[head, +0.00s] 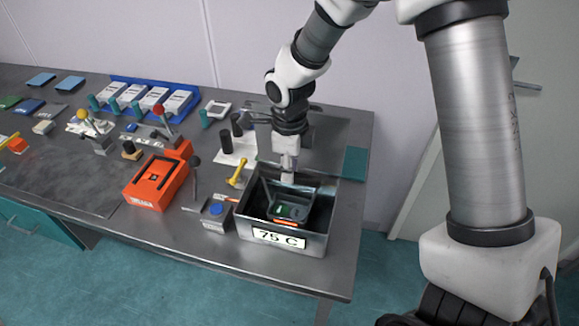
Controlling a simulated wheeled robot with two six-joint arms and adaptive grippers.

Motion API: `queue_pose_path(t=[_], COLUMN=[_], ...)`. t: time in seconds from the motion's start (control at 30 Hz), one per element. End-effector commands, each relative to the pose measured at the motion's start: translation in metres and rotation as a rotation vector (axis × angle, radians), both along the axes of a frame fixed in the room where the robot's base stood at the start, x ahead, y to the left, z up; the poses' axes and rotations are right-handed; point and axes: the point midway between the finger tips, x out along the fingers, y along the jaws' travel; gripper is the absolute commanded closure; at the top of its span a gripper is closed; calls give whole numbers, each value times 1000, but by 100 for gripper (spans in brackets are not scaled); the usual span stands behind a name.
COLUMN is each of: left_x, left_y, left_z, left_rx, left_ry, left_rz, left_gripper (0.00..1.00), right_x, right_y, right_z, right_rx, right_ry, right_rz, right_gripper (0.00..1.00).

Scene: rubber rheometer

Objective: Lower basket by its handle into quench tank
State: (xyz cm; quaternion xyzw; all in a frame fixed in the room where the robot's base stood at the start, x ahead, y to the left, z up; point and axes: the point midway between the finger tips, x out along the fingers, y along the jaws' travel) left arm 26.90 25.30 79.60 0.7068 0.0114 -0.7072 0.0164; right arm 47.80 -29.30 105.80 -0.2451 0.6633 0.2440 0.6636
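The quench tank (326,236) is an open grey metal box labelled "75 C" at the front right of the bench. The small dark basket (291,212) is inside the tank's opening, below the rim as far as I can see, with something green and orange in it. My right gripper (288,178) points down over the tank, its fingers close together at the top of the basket's handle. It looks shut on the handle, though the handle is thin and partly hidden. Whether the basket touches the tank floor is not clear. My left gripper is out of view.
A grey box with a blue button (216,211) stands left of the tank, near a yellow tool (236,172). An orange block (157,182) sits farther left. A teal pad (355,162) lies right of the tank.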

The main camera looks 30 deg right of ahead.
Motion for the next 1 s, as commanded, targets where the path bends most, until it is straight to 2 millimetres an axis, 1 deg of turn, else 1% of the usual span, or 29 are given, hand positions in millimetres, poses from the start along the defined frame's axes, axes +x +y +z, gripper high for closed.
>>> queue_pose_path(t=[0.03, 0.07, 0.33, 0.47, 0.57, 0.8, 0.9, 1.0], left_x=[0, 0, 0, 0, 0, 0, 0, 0], left_y=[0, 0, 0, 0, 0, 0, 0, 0], left_z=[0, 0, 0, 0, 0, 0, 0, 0], left_rx=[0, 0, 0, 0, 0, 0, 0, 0], left_ry=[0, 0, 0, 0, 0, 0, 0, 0], left_rz=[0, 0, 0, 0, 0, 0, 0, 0], left_gripper=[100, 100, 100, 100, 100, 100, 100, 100], right_x=[0, 0, 0, 1, 1, 1, 1, 0], right_y=[0, 0, 0, 0, 0, 0, 0, 0], right_z=[1, 1, 0, 10, 28, 90, 108, 118], right_rx=[0, 0, 0, -1, 0, 0, 0, 0], right_ry=[0, 0, 0, -2, -6, -6, -4, -1], right_rz=[0, 0, 0, 0, -1, 0, -1, 0], right_gripper=[55, 50, 50, 50, 50, 50, 50, 50])
